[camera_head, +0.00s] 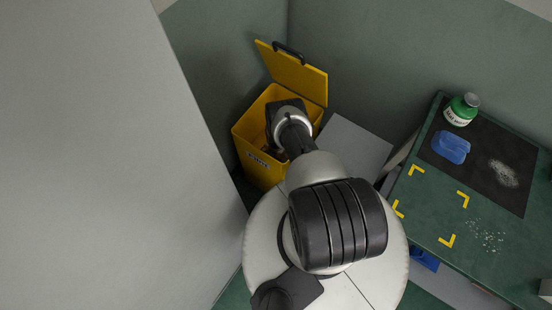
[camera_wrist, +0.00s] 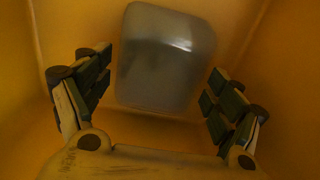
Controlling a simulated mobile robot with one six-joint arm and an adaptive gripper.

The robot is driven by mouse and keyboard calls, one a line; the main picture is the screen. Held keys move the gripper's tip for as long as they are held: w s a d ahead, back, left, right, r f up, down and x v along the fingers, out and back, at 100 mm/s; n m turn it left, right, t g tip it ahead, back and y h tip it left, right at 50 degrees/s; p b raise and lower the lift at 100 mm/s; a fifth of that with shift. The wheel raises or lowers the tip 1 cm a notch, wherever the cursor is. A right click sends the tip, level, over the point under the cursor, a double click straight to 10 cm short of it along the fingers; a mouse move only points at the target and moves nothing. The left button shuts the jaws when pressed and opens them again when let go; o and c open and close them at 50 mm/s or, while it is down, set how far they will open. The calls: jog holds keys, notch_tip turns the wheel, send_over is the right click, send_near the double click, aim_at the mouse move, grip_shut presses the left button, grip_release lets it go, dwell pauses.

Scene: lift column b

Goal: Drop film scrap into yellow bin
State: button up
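The yellow bin (camera_head: 252,163) stands in the back corner with its yellow lid (camera_head: 297,75) raised. My gripper reaches down through the bin's opening; its fingers are hidden in the head view. In the wrist view, my gripper (camera_wrist: 160,85) is open, its two padded fingers wide apart with nothing between them. A grey, shiny, rounded sheet, which looks like the film scrap (camera_wrist: 165,58), lies beyond the fingertips, apart from both fingers. Yellow bin walls (camera_wrist: 275,75) surround it. It appears to be at the bin's bottom. The head view does not show the scrap.
A green bench (camera_head: 425,215) at the right holds a dark mat (camera_head: 510,200), a green-and-white bottle (camera_head: 461,109), a blue object (camera_head: 451,147), white crumbs (camera_head: 487,236) and yellow corner marks. A grey wall (camera_head: 90,160) stands close at the left. The raised lid stands behind my wrist.

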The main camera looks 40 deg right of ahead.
jog(key=shift+o, duration=0.6)
jog(key=shift+r, duration=0.55)
notch_tip(320, 180, up, 12)
jog(key=p, duration=0.5)
jog(key=shift+p, duration=0.4)
jog(key=shift+d, duration=0.2)
